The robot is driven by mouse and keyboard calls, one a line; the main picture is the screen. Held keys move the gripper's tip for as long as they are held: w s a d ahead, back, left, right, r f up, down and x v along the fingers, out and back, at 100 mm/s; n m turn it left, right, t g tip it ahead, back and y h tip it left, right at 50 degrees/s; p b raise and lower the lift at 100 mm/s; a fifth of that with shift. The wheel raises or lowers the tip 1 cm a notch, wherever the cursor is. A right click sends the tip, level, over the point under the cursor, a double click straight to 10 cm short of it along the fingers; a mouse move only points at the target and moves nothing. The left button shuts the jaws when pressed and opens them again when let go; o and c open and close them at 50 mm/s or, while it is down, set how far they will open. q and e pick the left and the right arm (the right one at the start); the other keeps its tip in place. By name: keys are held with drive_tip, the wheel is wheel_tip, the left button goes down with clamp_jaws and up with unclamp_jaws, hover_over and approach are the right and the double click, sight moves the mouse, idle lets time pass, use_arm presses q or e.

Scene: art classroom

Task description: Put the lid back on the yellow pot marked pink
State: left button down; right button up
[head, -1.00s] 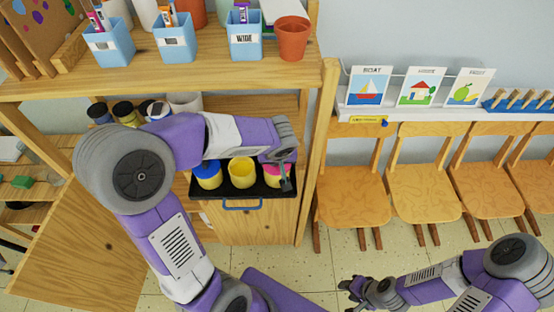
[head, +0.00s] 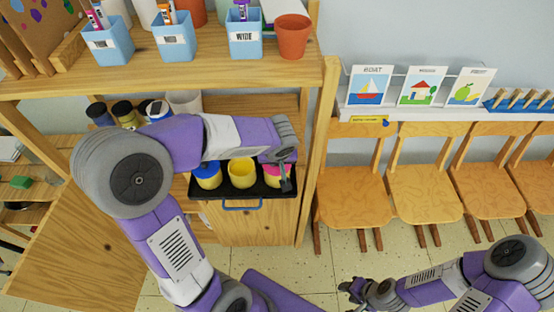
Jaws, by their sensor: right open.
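A black tray (head: 256,193) with a blue handle holds three yellow pots in a row. The left pot (head: 208,178) has a blue top. The middle pot (head: 242,175) shows yellow at its top. The right pot (head: 270,181) shows pink at its top, partly hidden by my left arm; I cannot tell whether the pink is a lid. My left gripper (head: 286,184) points down at the right pot's right side, seen edge-on, so its opening and any contact are hidden. My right gripper (head: 352,291) is open and empty, low over the floor.
The shelf's top board (head: 205,76) holds blue cups and a terracotta pot (head: 292,38) above my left arm. Dark jars (head: 124,112) stand behind that arm. A wooden post (head: 317,150) rises right of the tray. Several chairs (head: 352,197) line the wall.

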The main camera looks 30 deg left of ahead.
use_arm(q)
drive_tip(key=shift+b, duration=0.35)
idle(0.7)
idle(0.4)
drive_tip(key=c, duration=1)
unclamp_jaws()
drive_tip(key=shift+c, duration=0.2)
drive_tip(key=shift+o, duration=0.3)
drive_tip(key=o, duration=0.4)
drive_tip(key=shift+o, duration=0.2)
wheel_tip(320, 180, up, 7)
drive_tip(key=p, duration=0.4)
